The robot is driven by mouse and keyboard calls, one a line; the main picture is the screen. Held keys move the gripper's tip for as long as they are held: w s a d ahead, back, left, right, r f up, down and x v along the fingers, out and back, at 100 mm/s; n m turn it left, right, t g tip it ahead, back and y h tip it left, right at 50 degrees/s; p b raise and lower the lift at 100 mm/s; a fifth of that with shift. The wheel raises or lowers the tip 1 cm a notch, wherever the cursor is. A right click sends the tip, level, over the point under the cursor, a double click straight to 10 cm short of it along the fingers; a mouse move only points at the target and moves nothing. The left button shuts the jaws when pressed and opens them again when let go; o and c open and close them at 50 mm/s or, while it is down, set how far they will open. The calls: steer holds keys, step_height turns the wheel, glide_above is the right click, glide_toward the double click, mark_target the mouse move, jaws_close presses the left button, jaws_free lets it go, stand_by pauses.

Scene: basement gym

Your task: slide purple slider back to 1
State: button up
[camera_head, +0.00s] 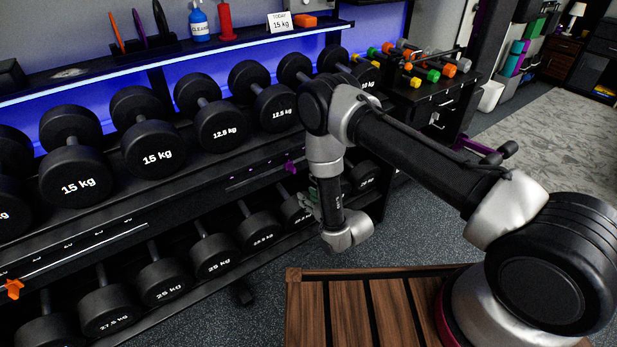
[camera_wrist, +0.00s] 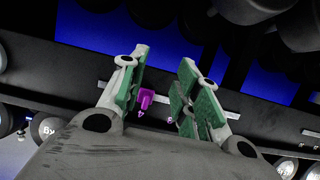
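The purple slider (camera_head: 291,167) sits at the right part of a short dark track (camera_head: 245,181) with small purple marks, on the rack's front rail. In the wrist view the purple slider (camera_wrist: 146,99) shows between my two fingers, closer to the left one. I cannot tell whether that finger touches it. My gripper (camera_wrist: 158,85) is open, its green-padded fingers apart and pointing at the rail. In the head view my gripper (camera_head: 308,205) is mostly hidden behind my wrist.
An orange slider (camera_head: 14,289) sits on a longer track at the left. Rows of dumbbells fill the shelf (camera_head: 157,146) above the rail and the one below (camera_head: 220,258). A wooden slatted bench top (camera_head: 345,310) is in front. A sign (camera_head: 280,21) reads "TODAY 15 kg".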

mark_target(295, 169)
step_height(295, 169, up, 7)
steer(key=w+t+y, duration=0.1)
steer(key=t+y, duration=0.1)
steer(key=t, duration=0.1)
steer(key=x, duration=0.8)
steer(key=shift+s+a+f, duration=0.1)
steer(key=shift+a, duration=0.05)
jaws_close()
